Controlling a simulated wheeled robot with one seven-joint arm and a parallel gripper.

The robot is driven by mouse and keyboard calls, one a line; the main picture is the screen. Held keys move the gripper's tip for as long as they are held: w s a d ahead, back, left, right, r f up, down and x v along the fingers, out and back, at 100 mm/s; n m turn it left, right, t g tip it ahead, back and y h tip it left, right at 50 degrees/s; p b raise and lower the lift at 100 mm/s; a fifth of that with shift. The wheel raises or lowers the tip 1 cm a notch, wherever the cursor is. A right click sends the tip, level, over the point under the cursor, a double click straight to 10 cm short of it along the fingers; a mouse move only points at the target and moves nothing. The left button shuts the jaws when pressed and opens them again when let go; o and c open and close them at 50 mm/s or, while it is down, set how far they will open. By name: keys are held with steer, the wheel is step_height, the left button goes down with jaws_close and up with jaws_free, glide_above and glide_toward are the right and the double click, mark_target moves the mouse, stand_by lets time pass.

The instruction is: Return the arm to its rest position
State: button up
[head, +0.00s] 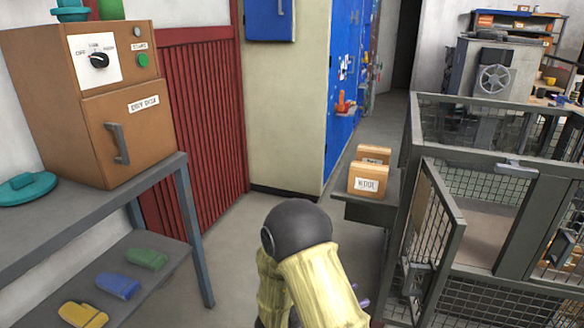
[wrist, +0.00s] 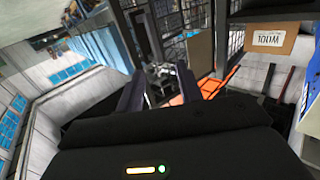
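My arm rises at the bottom centre of the head view, with a dark rounded joint and pale yellow links folded downward.
A brown oven (head: 125,100) stands on a grey bench (head: 85,225) at left, its door shut. Gloves lie on the lower shelf. Labelled boxes (head: 368,180) sit on a small table at right. A wire cage (head: 480,200) stands beside it. Floor between is clear.

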steer(key=w+a+r+n+t+y, duration=0.25)
steer(key=w+a+n+y, duration=0.35)
steer(key=y, duration=0.8)
steer(key=s+d+r+n+g+y, duration=0.1)
steer(key=s+d+n+g, duration=0.2)
steer(key=s, duration=0.7)
steer(key=s+d+n+g+y, duration=0.1)
steer(key=s+n+g+y, duration=0.15)
steer(key=s+n, duration=0.45)
step_height(320, 180, up, 34)
steer(key=s+m+p, duration=0.1)
steer(key=s+p, duration=0.1)
steer(key=p, duration=3.1)
steer(key=shift+a+m+h+p, duration=0.4)
steer(key=shift+a+h, duration=0.05)
steer(key=shift+w+f, duration=0.1)
steer(key=shift+f, duration=0.1)
